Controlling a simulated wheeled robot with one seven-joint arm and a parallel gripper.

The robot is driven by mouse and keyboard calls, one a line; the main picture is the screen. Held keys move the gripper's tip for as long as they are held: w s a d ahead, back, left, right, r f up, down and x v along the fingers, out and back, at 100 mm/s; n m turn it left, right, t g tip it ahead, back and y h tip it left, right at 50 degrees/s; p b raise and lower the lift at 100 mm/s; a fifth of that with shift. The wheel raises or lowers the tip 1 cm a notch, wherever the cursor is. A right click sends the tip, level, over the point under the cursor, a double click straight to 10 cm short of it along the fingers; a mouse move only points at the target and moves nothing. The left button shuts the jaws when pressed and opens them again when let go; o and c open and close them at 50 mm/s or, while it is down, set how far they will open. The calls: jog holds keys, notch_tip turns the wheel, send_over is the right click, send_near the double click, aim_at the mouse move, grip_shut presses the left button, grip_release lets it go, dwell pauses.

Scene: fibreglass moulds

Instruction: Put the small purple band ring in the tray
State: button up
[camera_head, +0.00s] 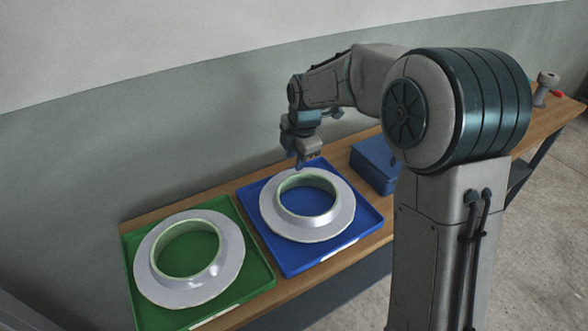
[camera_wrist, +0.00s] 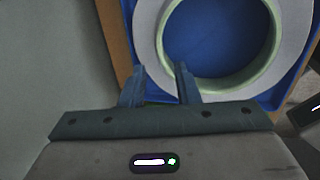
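No clearly purple band ring shows in either view. A pale grey-white flanged ring (camera_head: 338,222) with a light green inner rim lies flat in the blue tray (camera_head: 282,254). In the wrist view this ring (camera_wrist: 148,30) and the blue tray floor inside it (camera_wrist: 215,38) fill the top. A similar pale ring (camera_head: 228,262) lies in the green tray (camera_head: 255,281) at the left. My gripper (camera_head: 303,163) is above the far left edge of the ring in the blue tray. In the wrist view its fingers (camera_wrist: 162,72) are apart, with nothing seen held between them.
A closed dark blue box (camera_head: 374,165) stands on the wooden bench right of the blue tray. A grey object (camera_head: 546,82) and a small red item (camera_head: 556,94) lie at the bench's far right. A wall (camera_head: 180,150) runs close behind the bench.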

jog(key=s+d+r+m+h, duration=0.1)
jog(key=s+d+r+m, duration=0.3)
jog(key=s+d+m, duration=0.25)
jog(key=s+d+r+m, duration=0.3)
jog(key=s+d+m, duration=0.3)
jog(key=s+m, duration=0.15)
jog(key=s+d+f+m, duration=0.1)
jog(key=s+d+m, duration=0.2)
jog(key=s+m, duration=0.2)
jog(key=s+d+f+m, duration=0.1)
jog(key=s+d+m, duration=0.2)
jog(key=s+m, duration=0.2)
jog(key=s, duration=0.2)
jog(key=shift+s+f+m+t+h, duration=0.3)
jog(key=shift+m, duration=0.1)
jog(key=shift+d, duration=0.2)
